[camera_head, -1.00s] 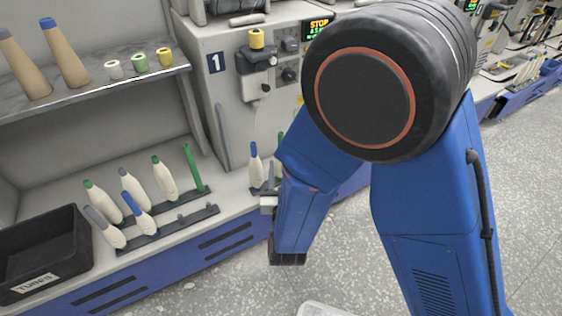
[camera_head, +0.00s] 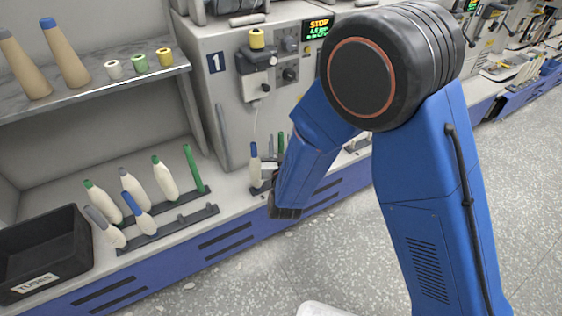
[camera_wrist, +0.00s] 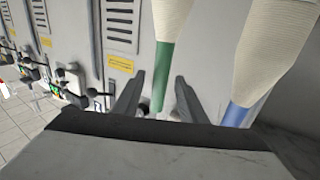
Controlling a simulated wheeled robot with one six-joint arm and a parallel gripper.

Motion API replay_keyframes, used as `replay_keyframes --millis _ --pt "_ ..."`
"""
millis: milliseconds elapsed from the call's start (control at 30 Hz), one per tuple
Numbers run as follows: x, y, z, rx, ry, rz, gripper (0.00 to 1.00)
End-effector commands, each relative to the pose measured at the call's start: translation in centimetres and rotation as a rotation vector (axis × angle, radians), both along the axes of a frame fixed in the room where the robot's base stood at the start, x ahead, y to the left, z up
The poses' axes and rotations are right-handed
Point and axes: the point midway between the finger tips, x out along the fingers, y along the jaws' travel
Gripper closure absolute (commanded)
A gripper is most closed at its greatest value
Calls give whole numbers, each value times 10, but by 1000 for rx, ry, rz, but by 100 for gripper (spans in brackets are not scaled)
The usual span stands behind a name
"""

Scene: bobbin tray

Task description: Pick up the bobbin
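In the head view my gripper (camera_head: 268,172) is a small grey shape right beside the blue-tipped bobbin, mostly hidden by my blue arm. In the wrist view my gripper (camera_wrist: 160,80) has its two dark fingers apart. A pale bobbin with a green tip (camera_wrist: 164,65) appears between the fingers, with no clear contact. A blue-tipped bobbin (camera_wrist: 243,95) is right of the fingers. Which bobbin is meant cannot be told.
Several bobbins, including a white one (camera_head: 165,178), stand on a rack (camera_head: 180,227) at the left. A black tubes bin (camera_head: 40,250) is at lower left. A shelf (camera_head: 95,90) holds cones and small spools. The machine (camera_head: 225,110) rises behind the rack. Floor is clear in front.

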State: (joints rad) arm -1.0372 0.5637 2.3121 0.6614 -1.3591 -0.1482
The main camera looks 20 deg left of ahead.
Motion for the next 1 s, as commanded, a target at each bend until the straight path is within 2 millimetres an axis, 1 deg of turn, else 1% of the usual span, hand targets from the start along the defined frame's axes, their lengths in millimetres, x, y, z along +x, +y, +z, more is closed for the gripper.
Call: replay_keyframes --millis 100,233,333,500,533,567,600,667,700,1000 --pt "17 5 1 1 0 -3 62" --pt "32 11 1 0 -1 -2 62" --pt "36 13 1 0 0 -1 62" --pt "36 14 1 0 0 0 62" --pt "36 14 1 0 0 0 67" --pt "36 14 1 0 0 0 74" --pt "36 14 1 0 0 0 83" --pt "36 14 1 0 0 0 98" --pt "36 14 1 0 0 0 100" --pt "37 13 3 1 -1 -1 100"
